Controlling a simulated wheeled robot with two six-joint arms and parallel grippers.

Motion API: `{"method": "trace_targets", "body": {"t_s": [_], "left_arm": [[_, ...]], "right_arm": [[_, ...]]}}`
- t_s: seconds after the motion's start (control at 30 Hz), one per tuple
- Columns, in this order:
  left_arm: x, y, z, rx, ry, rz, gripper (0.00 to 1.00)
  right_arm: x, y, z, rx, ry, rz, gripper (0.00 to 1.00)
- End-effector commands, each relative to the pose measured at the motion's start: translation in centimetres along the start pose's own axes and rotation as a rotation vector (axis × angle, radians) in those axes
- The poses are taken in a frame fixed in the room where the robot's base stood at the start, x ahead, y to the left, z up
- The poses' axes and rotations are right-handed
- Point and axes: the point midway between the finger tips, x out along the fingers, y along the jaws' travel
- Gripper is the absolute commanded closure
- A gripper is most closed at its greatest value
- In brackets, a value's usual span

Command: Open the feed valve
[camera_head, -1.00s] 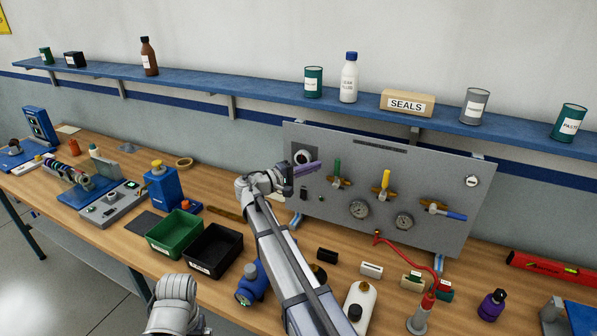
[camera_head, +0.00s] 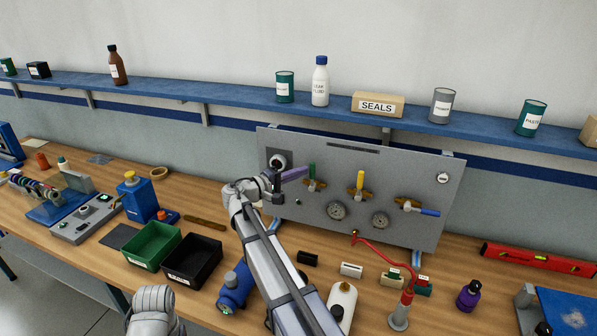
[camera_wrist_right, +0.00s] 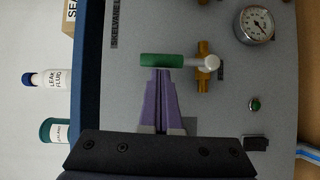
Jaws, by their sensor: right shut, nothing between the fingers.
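The grey valve panel (camera_head: 300,225) stands at the back of the bench and carries three brass valves. They have a green handle (camera_head: 312,170), a yellow handle (camera_head: 360,179) and a blue handle (camera_head: 430,212). The green and yellow handles point up; the blue one points right. My right gripper (camera_head: 305,171) is shut and empty, its purple fingertips at the green handle's left side. In the right wrist view, the fingertips (camera_wrist_right: 162,72) reach the green handle (camera_wrist_right: 160,60); whether they touch is unclear. My left gripper is out of view.
Two gauges (camera_head: 337,210) (camera_head: 380,220) sit below the handles. A blue shelf (camera_head: 230,99) with cans and bottles runs above. A red hose (camera_head: 385,251), a white bottle (camera_head: 343,298) and green (camera_head: 153,249) and black (camera_head: 193,262) bins are on the bench.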

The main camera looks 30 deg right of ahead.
Motion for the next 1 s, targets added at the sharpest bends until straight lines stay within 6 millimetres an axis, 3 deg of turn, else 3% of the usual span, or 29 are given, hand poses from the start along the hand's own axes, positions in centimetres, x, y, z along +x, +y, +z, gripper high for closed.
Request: {"method": "trace_targets", "body": {"t_s": [0.47, 1.0], "left_arm": [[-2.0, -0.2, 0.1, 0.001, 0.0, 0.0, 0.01], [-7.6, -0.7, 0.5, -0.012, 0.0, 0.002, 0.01]], "right_arm": [[0.5, 0.7, 0.8, 0.09, -0.003, -0.06, 1.0], [2.4, 1.4, 4.0, 0.475, -0.003, -0.315, 1.0]]}}
